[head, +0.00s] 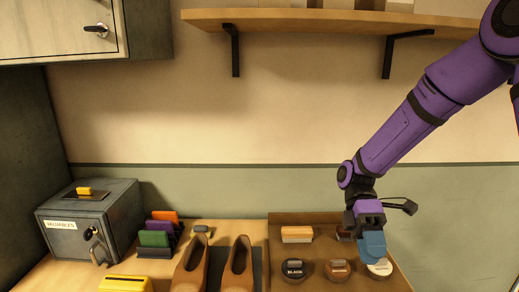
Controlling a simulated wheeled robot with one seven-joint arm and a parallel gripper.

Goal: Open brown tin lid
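The brown tin (338,269) is a small round tin with a reddish-brown top and a pale label, too small to read. It stands in the brown tray (312,218), in the front row between the dark tin labelled BLACK (294,269) and the white-topped tin (380,268). Its lid looks to be on. My gripper (373,255) has blue fingers that point down, to the right of the brown tin. They overlap the back of the white-topped tin in the picture; I cannot tell whether they touch it. The finger gap is not visible.
An orange-topped block (297,234) lies at the tray's back left. Brown shoes (238,265) stand left of the tray, with a grey safe (88,224) farther left. A shelf (310,20) hangs above.

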